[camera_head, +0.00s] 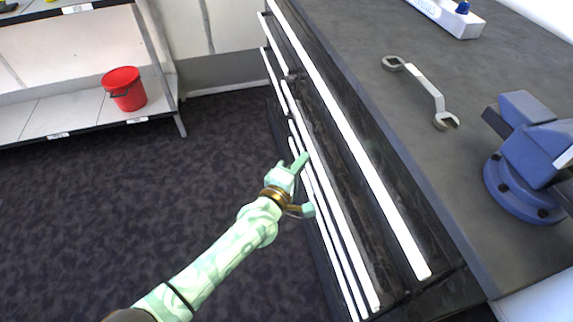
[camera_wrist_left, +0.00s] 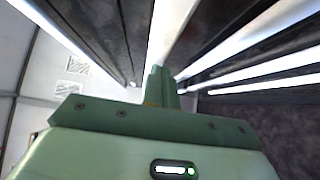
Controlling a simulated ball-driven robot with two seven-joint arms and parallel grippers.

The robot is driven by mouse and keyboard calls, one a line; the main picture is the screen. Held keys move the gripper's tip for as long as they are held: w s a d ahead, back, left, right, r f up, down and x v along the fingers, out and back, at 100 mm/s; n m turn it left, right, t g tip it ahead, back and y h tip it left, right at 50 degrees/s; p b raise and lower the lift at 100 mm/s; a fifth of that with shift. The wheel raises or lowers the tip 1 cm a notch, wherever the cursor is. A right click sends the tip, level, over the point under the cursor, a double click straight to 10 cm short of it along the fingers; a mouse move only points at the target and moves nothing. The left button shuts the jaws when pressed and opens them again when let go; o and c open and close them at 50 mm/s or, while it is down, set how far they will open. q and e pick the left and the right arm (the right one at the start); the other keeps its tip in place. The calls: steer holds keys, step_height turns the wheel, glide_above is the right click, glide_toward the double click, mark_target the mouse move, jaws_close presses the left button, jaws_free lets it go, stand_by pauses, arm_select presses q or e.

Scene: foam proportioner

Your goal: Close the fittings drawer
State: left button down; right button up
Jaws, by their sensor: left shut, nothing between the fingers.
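The bench's dark drawer front (camera_head: 345,190) carries several long white handle strips, and no label shows which drawer is the fittings drawer. I cannot tell for sure from this steep angle how far any drawer stands out. My left gripper (camera_head: 303,160) is shut and empty, its fingertips at the lower white strips (camera_head: 325,205); whether they touch is unclear. In the left wrist view the closed fingers (camera_wrist_left: 161,82) point in among dark drawer fronts (camera_wrist_left: 230,35) and white strips. My right gripper is not in view.
The grey bench top (camera_head: 400,120) holds a wrench (camera_head: 428,88), a blue vise (camera_head: 530,160) and a white box (camera_head: 450,15). A red bucket (camera_head: 125,90) stands on a low shelf (camera_head: 60,115) at the left. The dark carpet (camera_head: 130,200) between is clear.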

mark_target(313, 160)
arm_select(q)
steer(key=d, duration=0.3)
steer(key=shift+w+r, duration=0.1)
steer(key=shift+w, duration=0.3)
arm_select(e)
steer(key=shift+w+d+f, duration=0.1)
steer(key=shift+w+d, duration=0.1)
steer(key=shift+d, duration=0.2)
arm_select(q)
steer(key=shift+r, duration=0.1)
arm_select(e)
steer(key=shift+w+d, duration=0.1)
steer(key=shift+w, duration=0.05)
